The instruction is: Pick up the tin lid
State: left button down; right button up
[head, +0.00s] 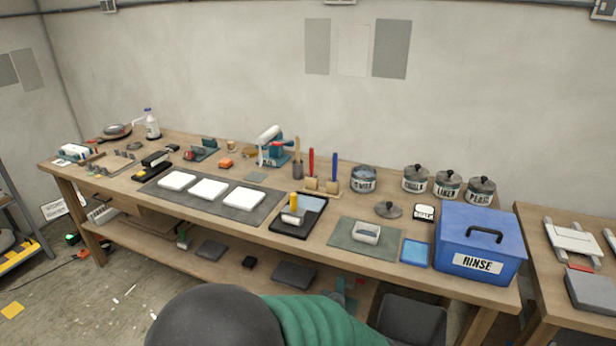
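A dark grey round tin lid (388,210) with a knob on top lies flat on the wooden workbench (324,248), right of centre in the head view. Behind it to the left stands a tin (363,180) that looks open, with a bluish top. Three labelled tins with dark knobbed lids stand behind it to the right: the left one (415,179), the middle one (447,185) and the right one (481,190). Neither of my grippers shows in this view.
A blue box (480,243) marked RINSE, with a black handle, stands right of the lid. A small white labelled item (424,213) lies between them. In front is a green mat (351,242) with a white-topped block; left is a black tray (285,226). Bare wood surrounds the lid.

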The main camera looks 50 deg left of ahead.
aim_at(386, 210)
jog(key=u, duration=1.4)
